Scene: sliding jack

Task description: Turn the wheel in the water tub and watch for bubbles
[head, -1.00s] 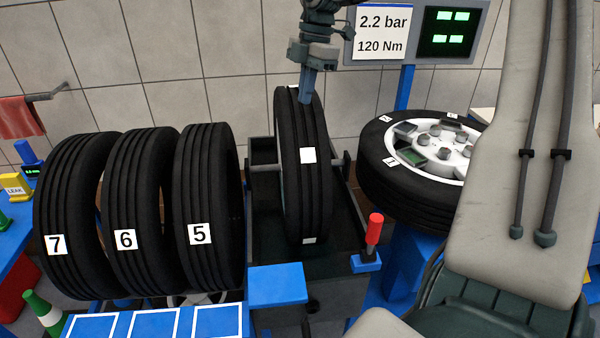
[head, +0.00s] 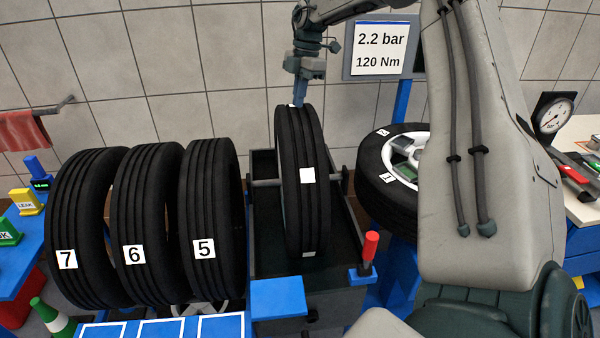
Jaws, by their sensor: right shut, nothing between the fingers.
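The wheel (head: 314,215) stands upright on a cross axle in the dark water tub (head: 348,262). Its tread has a white patch facing me and another low down near the tub floor. My right gripper (head: 299,100) points down from above, shut and empty, with its fingertips at the top of the tyre. I cannot tell whether they touch it. No bubbles show, and the water surface is hard to make out. My left gripper is out of view.
Tyres marked 7 (head: 85,225), 6 (head: 142,225) and 5 (head: 208,220) stand left of the tub. A red-handled lever (head: 369,248) is at the tub's right front. Another wheel (head: 385,200) lies flat at right, partly behind my arm. A gauge (head: 553,116) stands far right.

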